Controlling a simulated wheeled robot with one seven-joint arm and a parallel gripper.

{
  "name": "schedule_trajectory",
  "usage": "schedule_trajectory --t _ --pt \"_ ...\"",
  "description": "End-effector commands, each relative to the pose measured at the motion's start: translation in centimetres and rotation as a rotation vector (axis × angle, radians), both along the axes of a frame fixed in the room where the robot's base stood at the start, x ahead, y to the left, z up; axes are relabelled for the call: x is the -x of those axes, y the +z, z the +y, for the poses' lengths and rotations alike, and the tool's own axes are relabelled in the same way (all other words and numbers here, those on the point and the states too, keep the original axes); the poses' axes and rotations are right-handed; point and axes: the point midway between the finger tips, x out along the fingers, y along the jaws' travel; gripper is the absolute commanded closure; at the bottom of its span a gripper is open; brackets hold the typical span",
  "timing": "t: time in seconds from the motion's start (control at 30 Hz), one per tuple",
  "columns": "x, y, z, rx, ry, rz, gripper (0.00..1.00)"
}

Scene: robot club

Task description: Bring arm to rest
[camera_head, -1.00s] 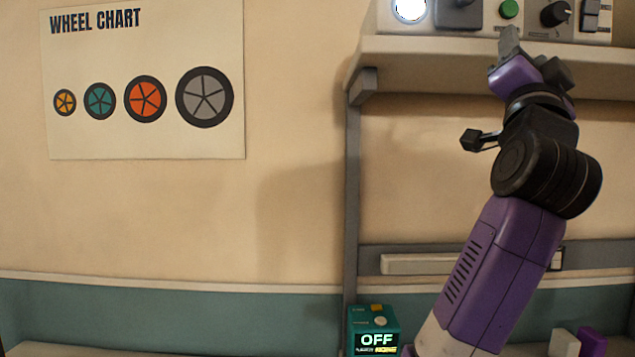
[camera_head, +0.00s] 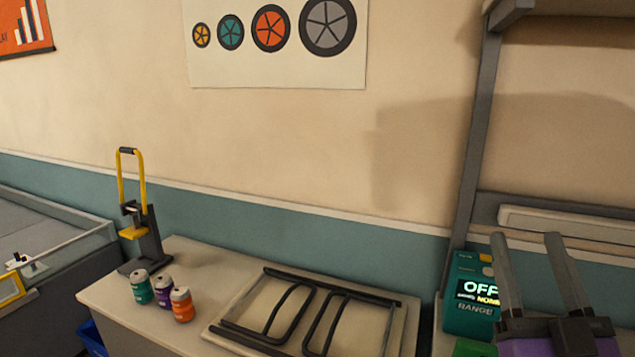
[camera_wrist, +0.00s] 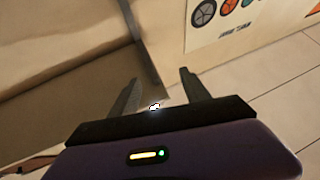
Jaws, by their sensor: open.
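My gripper (camera_head: 532,268) is at the lower right of the head view, its two grey fingers pointing up and apart, with nothing between them. It stands in front of the grey frame of the shelf and overlaps the right side of a teal box with an OFF display (camera_head: 472,305). I cannot tell whether it touches the box. The wrist view also shows my gripper (camera_wrist: 158,88), open and empty, with the wall and the tiled floor beyond it. Most of my arm is out of the head view.
A bench (camera_head: 185,318) carries a tray with black handles (camera_head: 395,335), several-coloured small cans (camera_head: 163,291) and a yellow-handled press (camera_head: 145,235). A shelf post (camera_head: 472,150) rises beside the teal box. A blue bin (camera_head: 91,338) stands at lower left. The wall has a wheel chart (camera_head: 278,72).

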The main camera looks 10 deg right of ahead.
Motion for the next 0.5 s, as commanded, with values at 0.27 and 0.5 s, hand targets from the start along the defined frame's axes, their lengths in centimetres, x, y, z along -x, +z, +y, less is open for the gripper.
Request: schedule_trajectory --t 0.27,0.5 --pt "5.0 -9.6 4.6 0.008 0.091 0.170 0.45" --pt "10.7 -16.2 7.8 -0.026 0.162 0.326 0.45"
